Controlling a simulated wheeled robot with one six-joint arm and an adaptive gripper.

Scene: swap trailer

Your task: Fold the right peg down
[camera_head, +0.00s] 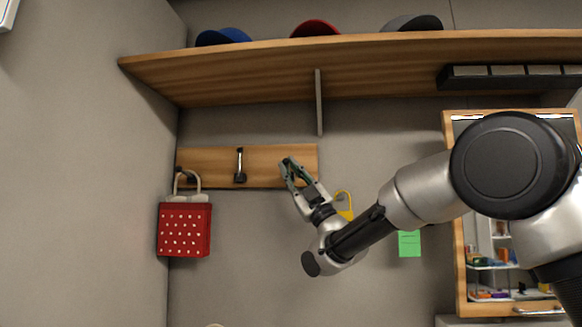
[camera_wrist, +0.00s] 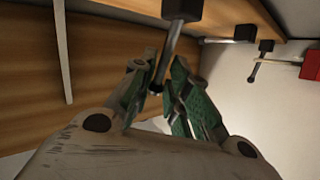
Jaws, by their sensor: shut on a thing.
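A wooden peg board (camera_head: 212,162) is fixed to the back wall. My gripper (camera_head: 289,165) is at its right end and hides most of the right peg in the head view. In the wrist view the right peg (camera_wrist: 174,45) is a metal rod running from a dark block to a tip between the fingers. My gripper (camera_wrist: 164,85) is shut on the rod near that tip. The middle peg (camera_head: 240,165) has its rod upright above a dark block. The left peg (camera_head: 187,178) is partly hidden by the handle of a red bag.
The red spotted bag (camera_head: 184,229) hangs at the left by the side wall. A wooden shelf (camera_head: 230,80) with caps is above, with a bracket (camera_head: 319,103). A wooden cabinet (camera_head: 460,275) stands right.

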